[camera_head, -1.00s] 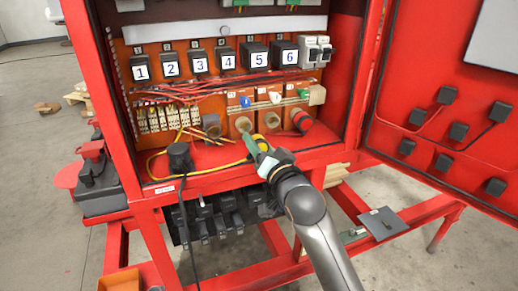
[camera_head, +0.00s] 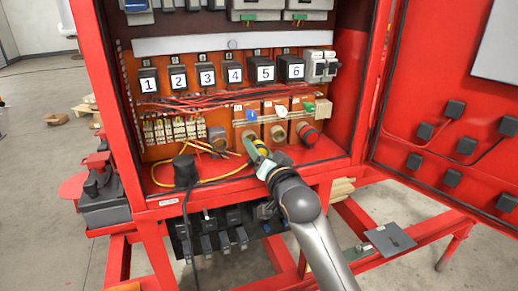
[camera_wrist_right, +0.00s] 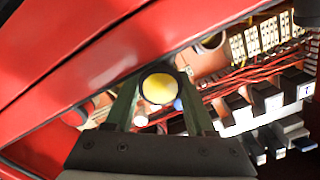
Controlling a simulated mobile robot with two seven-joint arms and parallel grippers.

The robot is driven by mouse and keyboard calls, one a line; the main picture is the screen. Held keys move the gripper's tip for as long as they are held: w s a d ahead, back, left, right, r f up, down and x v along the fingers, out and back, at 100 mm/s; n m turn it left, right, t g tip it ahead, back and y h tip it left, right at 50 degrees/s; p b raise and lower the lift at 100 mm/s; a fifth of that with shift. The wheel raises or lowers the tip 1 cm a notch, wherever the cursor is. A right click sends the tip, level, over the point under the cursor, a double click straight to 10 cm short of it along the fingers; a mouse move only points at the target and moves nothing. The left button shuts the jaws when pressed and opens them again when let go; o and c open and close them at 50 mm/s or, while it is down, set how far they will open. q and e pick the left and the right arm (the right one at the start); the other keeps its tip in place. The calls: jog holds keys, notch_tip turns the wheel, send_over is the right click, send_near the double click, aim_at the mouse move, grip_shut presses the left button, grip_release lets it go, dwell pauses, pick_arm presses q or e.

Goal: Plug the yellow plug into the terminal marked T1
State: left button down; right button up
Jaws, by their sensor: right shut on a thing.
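My right gripper (camera_head: 262,158) is at the front edge of the red cabinet, below the round terminals. In the right wrist view it (camera_wrist_right: 158,100) is shut on the yellow plug (camera_wrist_right: 158,88), whose round yellow face sits in a dark ring between the fingertips. In the head view, a bit of yellow (camera_head: 284,158) shows beside the gripper. A yellow cable (camera_head: 215,179) lies along the cabinet floor to the left. Three round terminals stand in a row behind: left beige (camera_head: 249,138), middle beige (camera_head: 278,133), right red (camera_head: 307,134). Their markings are too small to read. My left gripper is out of view.
A black plug-like block (camera_head: 185,170) with a dark cable stands at the cabinet's front edge. Numbered black modules (camera_head: 207,77) and red wires (camera_head: 215,105) run above the terminals. The open red door (camera_head: 450,110) is at right.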

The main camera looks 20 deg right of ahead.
dwell(0.7)
jog(key=shift+p, duration=0.3)
jog(key=shift+w+a, duration=0.1)
jog(key=shift+w, duration=1.65)
dwell(0.4)
jog(key=o, duration=1.4)
jog(key=s, duration=0.4)
jog(key=s+b, duration=0.1)
jog(key=s, duration=0.7)
jog(key=shift+s+d+r, duration=0.2)
jog(key=shift+s+d, duration=0.05)
jog(key=shift+d, duration=0.1)
